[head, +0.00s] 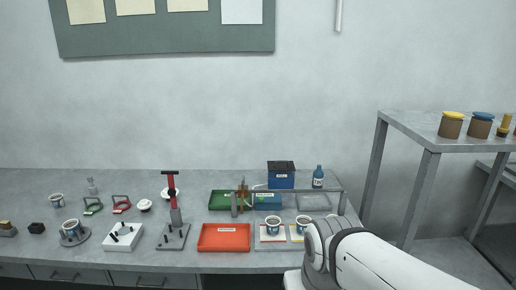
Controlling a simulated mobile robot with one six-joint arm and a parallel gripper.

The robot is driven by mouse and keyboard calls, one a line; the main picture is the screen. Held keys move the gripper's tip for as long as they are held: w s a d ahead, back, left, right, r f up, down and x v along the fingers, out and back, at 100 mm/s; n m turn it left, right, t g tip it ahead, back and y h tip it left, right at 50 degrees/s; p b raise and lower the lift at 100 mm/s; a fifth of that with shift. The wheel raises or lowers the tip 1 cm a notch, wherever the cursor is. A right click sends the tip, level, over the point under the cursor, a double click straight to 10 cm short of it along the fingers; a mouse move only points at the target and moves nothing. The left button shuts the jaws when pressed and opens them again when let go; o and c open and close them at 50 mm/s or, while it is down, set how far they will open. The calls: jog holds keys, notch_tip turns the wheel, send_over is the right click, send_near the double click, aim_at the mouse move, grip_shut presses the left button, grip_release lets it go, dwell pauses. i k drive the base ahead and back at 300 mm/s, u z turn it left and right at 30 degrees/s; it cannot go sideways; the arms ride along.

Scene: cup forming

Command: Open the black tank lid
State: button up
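A blue tank (281,181) with a black lid (281,166) stands at the back of the bench, right of the picture's middle, on or behind a low grey raised shelf. The tank's lower part is partly hidden by the things in front. My white arm enters from the lower right, well in front of the tank. My gripper does not show.
A small blue bottle (318,177) stands just right of the tank. A red-handled press (172,205) is farther left.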

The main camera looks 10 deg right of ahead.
aim_at(278, 166)
jog(key=z, duration=0.1)
jog(key=i, duration=1.3)
jog(key=z, duration=0.15)
